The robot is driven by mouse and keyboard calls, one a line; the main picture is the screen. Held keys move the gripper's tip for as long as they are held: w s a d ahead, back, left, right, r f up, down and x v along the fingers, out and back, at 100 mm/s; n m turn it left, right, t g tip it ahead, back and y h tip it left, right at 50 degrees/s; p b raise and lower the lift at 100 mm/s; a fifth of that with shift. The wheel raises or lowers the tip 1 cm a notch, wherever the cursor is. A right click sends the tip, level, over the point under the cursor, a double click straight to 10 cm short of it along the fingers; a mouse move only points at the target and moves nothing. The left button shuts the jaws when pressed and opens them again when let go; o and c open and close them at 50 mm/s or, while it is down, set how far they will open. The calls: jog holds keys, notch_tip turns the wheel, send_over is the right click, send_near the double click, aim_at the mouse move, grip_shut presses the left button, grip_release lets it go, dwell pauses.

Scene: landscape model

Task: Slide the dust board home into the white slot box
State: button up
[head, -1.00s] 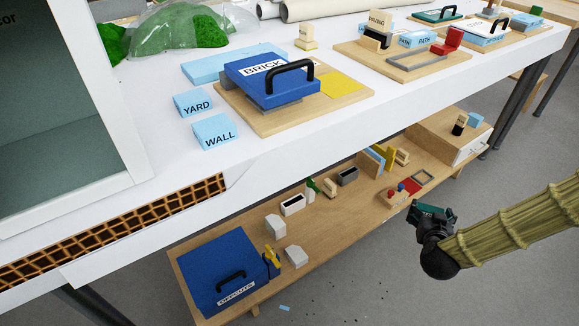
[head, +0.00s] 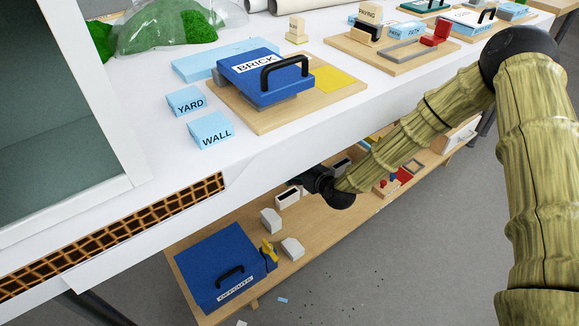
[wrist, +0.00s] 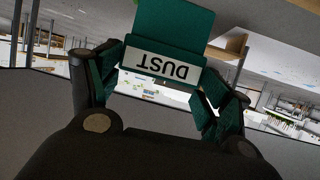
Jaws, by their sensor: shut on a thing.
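The dust board is green with a white DUST label, upside down in the wrist view (wrist: 172,32). My gripper (wrist: 160,72) is shut on the board, with a finger on each side of its label. In the head view my gripper (head: 314,179) is low over the lower shelf, just right of the white slot box (head: 287,199). The box has a dark opening in its top. The board itself is hidden in the head view. I cannot tell whether it touches the box.
The table above (head: 250,150) overhangs the lower shelf (head: 225,228). A grey slot box (head: 341,165) stands close behind my gripper. White blocks (head: 271,221) and a blue offcuts box (head: 222,268) stand to the front left. Red pieces (head: 396,181) lie to the right.

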jog(key=shift+w+a+f+n+g+y, duration=0.15)
jog(key=shift+a+n+y, duration=0.1)
jog(key=shift+a, duration=0.25)
jog(key=shift+w+a+f+n+g+y, duration=0.1)
jog(key=shift+w+a+n+g+y, duration=0.1)
jog(key=shift+a, duration=0.3)
jog(key=shift+w+a+f+n+g+y, duration=0.15)
jog(key=shift+a+n+y, duration=0.1)
jog(key=shift+a, duration=0.25)
jog(key=shift+s+r, duration=0.1)
jog(key=shift+r, duration=0.05)
jog(key=shift+d, duration=0.1)
jog(key=shift+f+b, duration=1.1)
jog(key=shift+f, duration=1.85)
jog(key=shift+p, duration=0.6)
jog(key=shift+f+b, duration=1.4)
jog(key=shift+f, duration=1.65)
jog(key=o, duration=1.2)
